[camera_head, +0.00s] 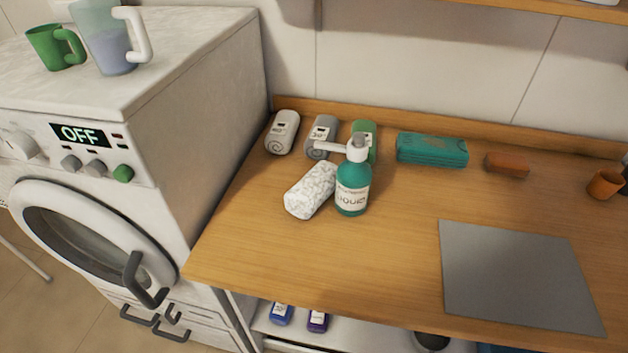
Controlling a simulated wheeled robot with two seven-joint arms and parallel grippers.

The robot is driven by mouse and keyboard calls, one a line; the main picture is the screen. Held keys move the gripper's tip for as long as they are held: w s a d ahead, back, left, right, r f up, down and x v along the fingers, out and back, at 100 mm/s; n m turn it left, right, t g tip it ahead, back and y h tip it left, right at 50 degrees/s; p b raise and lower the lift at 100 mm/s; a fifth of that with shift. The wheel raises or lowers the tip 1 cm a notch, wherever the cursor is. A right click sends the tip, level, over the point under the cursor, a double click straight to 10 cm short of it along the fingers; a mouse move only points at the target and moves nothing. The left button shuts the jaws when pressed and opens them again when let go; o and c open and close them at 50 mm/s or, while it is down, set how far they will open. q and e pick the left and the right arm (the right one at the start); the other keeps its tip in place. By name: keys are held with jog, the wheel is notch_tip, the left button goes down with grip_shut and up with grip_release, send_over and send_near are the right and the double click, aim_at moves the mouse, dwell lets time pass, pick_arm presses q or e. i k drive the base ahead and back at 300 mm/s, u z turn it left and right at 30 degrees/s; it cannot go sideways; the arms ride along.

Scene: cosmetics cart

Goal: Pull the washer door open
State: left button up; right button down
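The white washer (190,140) stands at the left, with a display reading OFF and several knobs on its front. Its round door (55,212) has a pale ring around dark glass and appears closed. A dark grey handle (140,280) sticks out at the door's lower right side. Neither of my grippers is in the head view, so nothing is seen touching the door or its handle.
The wooden counter (400,220) to the right holds a teal pump bottle (352,188), rolled towels, a teal box (432,150) and a grey mat (515,275). Dark drawer handles (171,328) lie below the door.

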aim_at(26, 200)
jog(key=u, duration=0.45)
jog(key=k, duration=0.25)
jog(key=u, duration=1.4)
jog(key=k, duration=0.85)
jog(key=u, duration=4.15)
jog(key=i, duration=0.1)
jog(key=z, duration=2.8)
jog(key=i, duration=0.85)
jog(key=z, duration=1.1)
jog(key=i, duration=0.4)
jog(key=z, duration=0.4)
